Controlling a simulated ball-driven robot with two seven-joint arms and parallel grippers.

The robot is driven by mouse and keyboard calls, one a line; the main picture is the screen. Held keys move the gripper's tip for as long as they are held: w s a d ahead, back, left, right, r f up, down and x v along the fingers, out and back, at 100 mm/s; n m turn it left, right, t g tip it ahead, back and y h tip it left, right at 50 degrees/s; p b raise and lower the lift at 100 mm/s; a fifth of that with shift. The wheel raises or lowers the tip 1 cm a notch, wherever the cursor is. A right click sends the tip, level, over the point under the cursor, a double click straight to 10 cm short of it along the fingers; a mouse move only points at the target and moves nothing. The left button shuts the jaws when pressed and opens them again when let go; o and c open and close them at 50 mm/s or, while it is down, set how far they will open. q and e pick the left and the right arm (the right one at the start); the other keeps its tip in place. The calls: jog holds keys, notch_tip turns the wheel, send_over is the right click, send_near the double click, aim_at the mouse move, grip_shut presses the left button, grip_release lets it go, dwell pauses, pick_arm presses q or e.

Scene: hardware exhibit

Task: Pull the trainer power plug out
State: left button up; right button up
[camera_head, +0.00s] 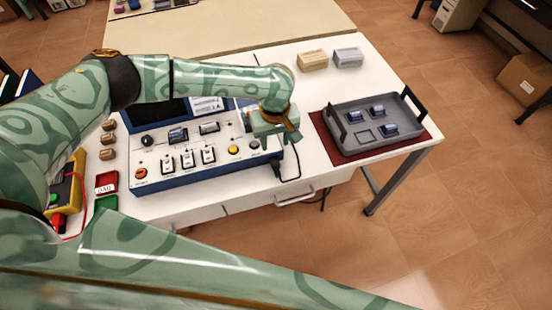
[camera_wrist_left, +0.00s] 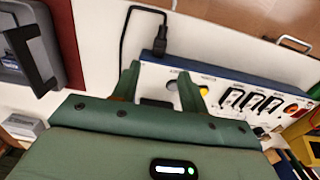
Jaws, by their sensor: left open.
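The trainer (camera_head: 160,184) is a blue-sided box with a white sloping panel on the white table; it also shows in the left wrist view (camera_wrist_left: 240,78). In the left wrist view the plug (camera_wrist_left: 160,43) sits at the corner of the trainer, beyond my fingertips. My left gripper (camera_head: 268,136) is over the panel's right end. In the left wrist view its fingers (camera_wrist_left: 160,76) are apart, with nothing held between them. My right gripper is not seen.
A grey tray (camera_head: 352,151) with blue modules stands on a dark red mat (camera_head: 325,136) to the right. Two small boxes, beige (camera_head: 313,61) and grey (camera_head: 348,57), lie behind. A yellow meter (camera_head: 72,188) and red and green blocks are left. A drawer handle (camera_head: 295,198) juts from the front.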

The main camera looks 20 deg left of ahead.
aim_at(275, 162)
pick_arm(q)
notch_tip(275, 162, down, 9)
jog(key=b, duration=0.3)
jog(key=shift+f, duration=0.15)
jog(key=shift+w+f, duration=0.1)
jog(key=shift+f, duration=0.35)
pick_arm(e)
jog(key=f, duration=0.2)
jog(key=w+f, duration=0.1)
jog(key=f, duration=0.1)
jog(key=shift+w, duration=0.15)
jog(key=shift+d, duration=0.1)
pick_arm(q)
grip_shut()
